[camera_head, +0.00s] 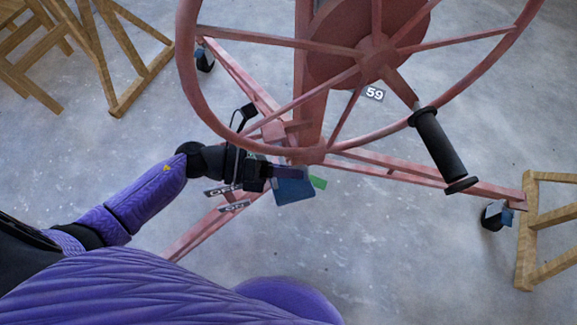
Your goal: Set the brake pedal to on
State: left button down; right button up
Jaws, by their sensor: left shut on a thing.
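My left gripper (285,172) reaches in from the left, below the red wheel, and is shut at a flat blue plate. This plate (294,191) looks like the brake pedal; the hand covers its upper part and its mount. A small green piece (318,182) shows at its right edge. An OFF label (222,190) and an ON label (235,206) lie left of the plate, just below my wrist. The OFF label is partly covered. I cannot tell the pedal's setting. My right gripper does not show.
The red panel lift stands ahead, with a large handwheel (190,75), a black crank handle (438,145) and a number tag (374,93). Its legs spread on casters (493,216). Wooden frames stand at the upper left (135,92) and right (527,240). The grey floor between is clear.

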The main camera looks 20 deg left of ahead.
pick_arm(q)
jog(key=shift+d+r, duration=0.15)
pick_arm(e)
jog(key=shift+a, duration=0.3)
pick_arm(q)
jog(key=shift+s+d, duration=0.1)
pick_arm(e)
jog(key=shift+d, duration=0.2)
